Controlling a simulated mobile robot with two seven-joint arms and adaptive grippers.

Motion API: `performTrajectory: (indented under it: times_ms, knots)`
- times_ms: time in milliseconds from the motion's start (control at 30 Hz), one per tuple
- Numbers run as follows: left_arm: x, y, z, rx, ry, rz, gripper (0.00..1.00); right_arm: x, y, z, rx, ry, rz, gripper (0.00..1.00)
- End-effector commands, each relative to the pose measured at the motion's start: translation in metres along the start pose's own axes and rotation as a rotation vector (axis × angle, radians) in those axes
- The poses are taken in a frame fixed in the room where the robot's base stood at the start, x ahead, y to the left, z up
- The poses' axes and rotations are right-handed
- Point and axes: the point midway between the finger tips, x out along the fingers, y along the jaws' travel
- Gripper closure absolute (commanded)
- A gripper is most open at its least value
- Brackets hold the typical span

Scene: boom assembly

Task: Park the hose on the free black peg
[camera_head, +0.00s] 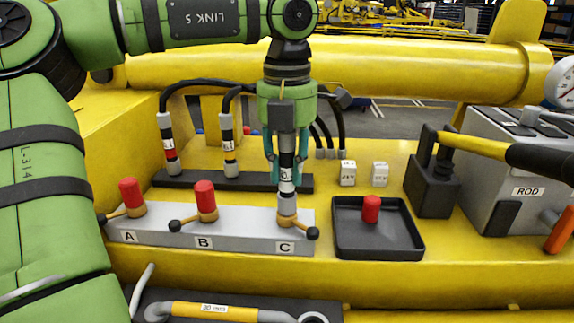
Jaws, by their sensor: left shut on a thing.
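My left gripper (287,178) comes down from above and is shut around a black hose end (287,150) with white bands. The hose end is upright directly above port C (287,207) on the grey block and looks to meet it. I cannot tell whether it is coupled or only resting there. The black rail (250,184) behind the block carries two parked hoses, one at the left (168,145) and one in the middle (229,145). The rail's right part is behind my gripper, so its free peg is hidden. My right gripper is not in view.
Ports A and B wear red caps (130,192) (205,196). Another red cap (371,209) stands in a black tray (345,246). Two white cubes (348,173) (380,174) stand behind it. A black pump block (433,186) with a yellow lever and a grey ROD box are right.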

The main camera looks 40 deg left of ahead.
Motion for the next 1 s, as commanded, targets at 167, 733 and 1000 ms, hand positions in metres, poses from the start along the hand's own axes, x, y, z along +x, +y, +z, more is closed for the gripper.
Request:
performTrajectory:
  times_ms: [167,733,1000]
  knots:
    - [-0.001,0.000,0.000,0.000,-0.003,0.000,1.00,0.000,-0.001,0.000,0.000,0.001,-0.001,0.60]
    - [-0.023,0.000,0.000,0.000,-0.002,0.001,1.00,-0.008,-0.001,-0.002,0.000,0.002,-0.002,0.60]
    - [-0.033,0.000,0.001,0.000,-0.003,0.000,1.00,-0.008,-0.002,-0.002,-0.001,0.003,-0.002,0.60]
